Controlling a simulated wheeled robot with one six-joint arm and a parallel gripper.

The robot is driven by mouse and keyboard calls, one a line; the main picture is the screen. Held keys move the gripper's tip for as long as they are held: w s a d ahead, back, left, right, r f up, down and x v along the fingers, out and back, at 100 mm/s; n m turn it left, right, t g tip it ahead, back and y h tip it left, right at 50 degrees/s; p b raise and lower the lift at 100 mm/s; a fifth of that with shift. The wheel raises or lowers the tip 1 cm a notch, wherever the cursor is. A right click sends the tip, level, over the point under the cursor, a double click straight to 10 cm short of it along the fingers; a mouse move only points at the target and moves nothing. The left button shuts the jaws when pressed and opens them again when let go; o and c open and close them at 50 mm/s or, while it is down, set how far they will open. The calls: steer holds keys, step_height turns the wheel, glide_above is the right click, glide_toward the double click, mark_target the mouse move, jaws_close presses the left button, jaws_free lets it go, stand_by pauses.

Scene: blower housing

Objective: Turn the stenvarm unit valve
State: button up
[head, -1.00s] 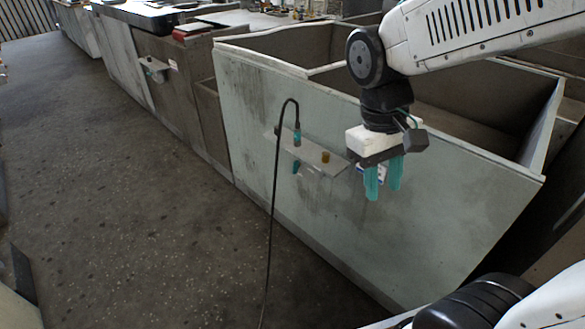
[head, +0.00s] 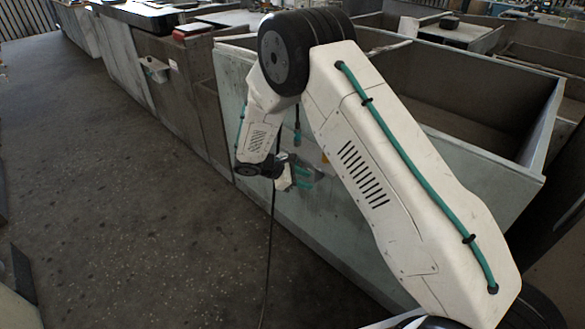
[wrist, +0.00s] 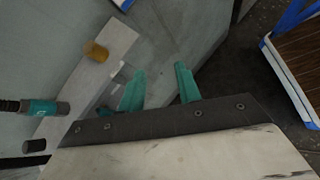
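My gripper (head: 306,175) is at the front panel of the pale green bin (head: 480,145), its teal fingers pointing right in the head view. In the wrist view the two fingers of my gripper (wrist: 160,68) are apart with nothing between them. A pale ledge (wrist: 112,38) beside them carries a yellow-brown knob (wrist: 96,51). A small grey piece (wrist: 118,75) shows close to the left finger; contact cannot be told. A teal connector (wrist: 42,107) with a black cable end lies further left. I cannot tell which of these is the stenvarm unit valve; my arm hides much of the panel in the head view.
A black cable (head: 268,270) hangs from the panel to the floor. A wooden panel with blue and white edging (wrist: 290,55) shows at the wrist view's right. The speckled floor (head: 120,200) left of the bin is clear.

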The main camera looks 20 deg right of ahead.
steer(key=w+a+f+n+t, duration=0.3)
steer(key=w+f+n+t, duration=0.15)
steer(key=w+f, duration=0.4)
steer(key=w+a+r+n+t, duration=0.2)
steer(key=w+n, duration=0.2)
steer(key=w, duration=0.2)
steer(key=x, duration=0.8)
steer(key=shift+h, duration=0.3)
steer(key=shift+s, duration=0.15)
jaws_close()
